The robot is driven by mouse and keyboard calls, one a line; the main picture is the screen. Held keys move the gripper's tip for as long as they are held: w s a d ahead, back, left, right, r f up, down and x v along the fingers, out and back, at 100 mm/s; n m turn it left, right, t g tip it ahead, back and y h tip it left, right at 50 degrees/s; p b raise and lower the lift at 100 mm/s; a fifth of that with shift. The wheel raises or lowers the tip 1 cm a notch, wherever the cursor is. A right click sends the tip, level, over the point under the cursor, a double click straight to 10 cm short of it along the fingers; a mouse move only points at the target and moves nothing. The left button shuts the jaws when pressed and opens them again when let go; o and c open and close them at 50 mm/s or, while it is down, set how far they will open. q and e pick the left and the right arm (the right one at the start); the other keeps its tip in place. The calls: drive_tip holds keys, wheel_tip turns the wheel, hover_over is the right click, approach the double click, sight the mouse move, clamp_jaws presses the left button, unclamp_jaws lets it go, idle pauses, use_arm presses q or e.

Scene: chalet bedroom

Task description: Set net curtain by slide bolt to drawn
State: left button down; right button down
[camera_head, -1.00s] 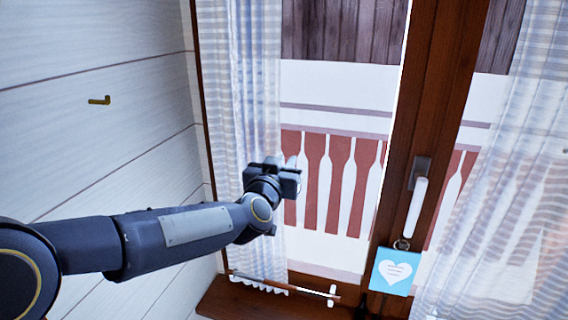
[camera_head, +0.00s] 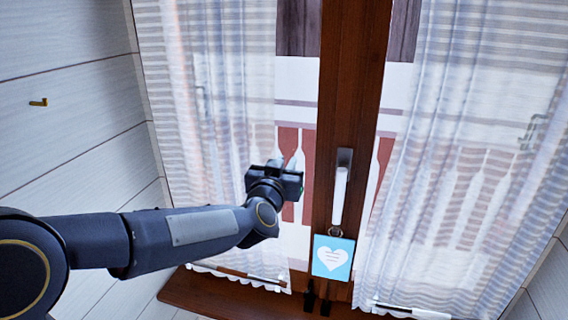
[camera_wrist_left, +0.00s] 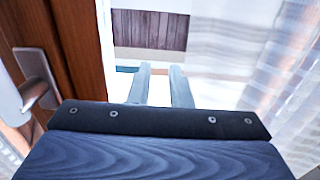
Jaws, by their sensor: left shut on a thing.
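The net curtain (camera_head: 215,110) is a sheer, white striped panel over the left part of the window. Its free edge hangs near the central wooden upright, with a strip of bare glass between them. My left gripper (camera_head: 287,170) is at this free edge, left of the white window handle, and is shut on the curtain. The hold itself is hard to see. In the left wrist view the two fingers (camera_wrist_left: 162,85) point away, with sheer cloth on the right. I cannot make out a slide bolt. My right gripper is not in view.
A second sheer curtain (camera_head: 460,150) covers the right pane. The white handle (camera_head: 339,195) stands out from the central upright (camera_head: 350,110), with a blue heart tag (camera_head: 332,257) below it. A wooden sill (camera_head: 230,297) runs underneath.

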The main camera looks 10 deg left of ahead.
use_arm(q)
drive_tip(key=shift+d, duration=0.35)
drive_tip(key=shift+a, duration=0.1)
drive_tip(key=c, duration=1.3)
unclamp_jaws()
drive_tip(key=shift+s+a+b, duration=0.1)
drive_tip(key=shift+s+b, duration=0.3)
drive_tip(key=shift+s, duration=3.5)
drive_tip(key=shift+c, duration=0.2)
